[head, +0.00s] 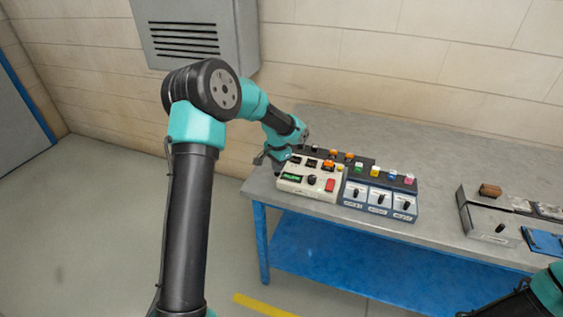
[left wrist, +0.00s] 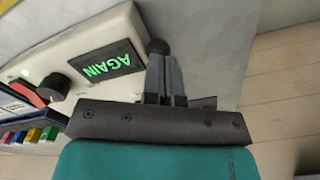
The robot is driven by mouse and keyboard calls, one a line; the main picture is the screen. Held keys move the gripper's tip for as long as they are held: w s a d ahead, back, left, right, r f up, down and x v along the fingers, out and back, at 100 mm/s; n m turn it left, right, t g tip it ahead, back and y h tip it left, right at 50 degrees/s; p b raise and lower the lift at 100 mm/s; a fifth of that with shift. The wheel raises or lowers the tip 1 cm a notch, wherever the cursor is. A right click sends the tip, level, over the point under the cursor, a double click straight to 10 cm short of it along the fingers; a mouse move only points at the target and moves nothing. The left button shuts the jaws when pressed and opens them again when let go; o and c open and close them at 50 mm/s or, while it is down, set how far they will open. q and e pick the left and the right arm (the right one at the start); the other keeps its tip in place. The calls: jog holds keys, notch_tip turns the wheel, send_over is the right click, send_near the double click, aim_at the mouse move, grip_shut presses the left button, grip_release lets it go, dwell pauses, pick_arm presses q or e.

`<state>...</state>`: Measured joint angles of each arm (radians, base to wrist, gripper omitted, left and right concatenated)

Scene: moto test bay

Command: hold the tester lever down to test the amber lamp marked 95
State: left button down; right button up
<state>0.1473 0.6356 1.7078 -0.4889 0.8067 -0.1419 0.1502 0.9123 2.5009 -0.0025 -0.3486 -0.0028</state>
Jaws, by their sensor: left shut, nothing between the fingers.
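The tester is a cream box (head: 308,190) at the left end of the bench; it also shows in the left wrist view (left wrist: 98,30). Its display (left wrist: 105,66) reads AGAIN in green. In the head view my left wrist hides the lever. Several amber or orange lamps (head: 349,156) stand around the tester's back; the mark 95 is not legible.
A dial (head: 311,180) and red button (head: 330,185) sit on the tester. Right of it are boxes with dials (head: 379,200) and coloured lamps behind them. A grey case (head: 488,226) and blue clipboard (head: 541,241) lie farther right. The bench back (head: 450,155) is clear.

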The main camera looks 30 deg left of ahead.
pick_arm(q)
notch_tip(320, 180, up, 9)
jog(key=shift+f, duration=0.2)
dwell(0.9)
dwell(0.4)
